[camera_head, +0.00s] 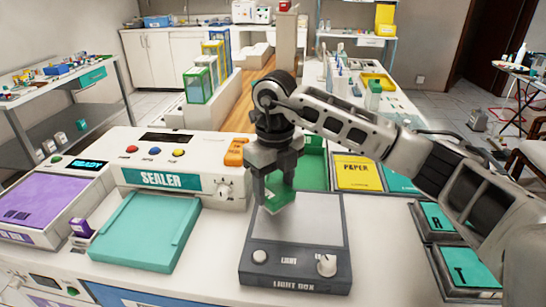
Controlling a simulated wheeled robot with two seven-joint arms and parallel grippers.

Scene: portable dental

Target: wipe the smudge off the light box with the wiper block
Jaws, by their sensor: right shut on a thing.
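The light box (315,230) stands on the white counter, with a dark grey frame, a pale panel, a knob and a button at its front. My right gripper (273,196) reaches down over the upper left part of the panel. It is shut on a green block, the wiper block (272,213), at or just above the panel; I cannot tell whether they touch. I see no clear smudge on the visible panel; part of it is hidden behind the gripper and block. My left gripper is not in view.
The sealer (150,180) and a teal tray (150,232) stand left of the light box. A green tray (313,165) and a yellow paper bin (357,172) lie behind it. Teal pads (437,217) lie to the right, near my right arm.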

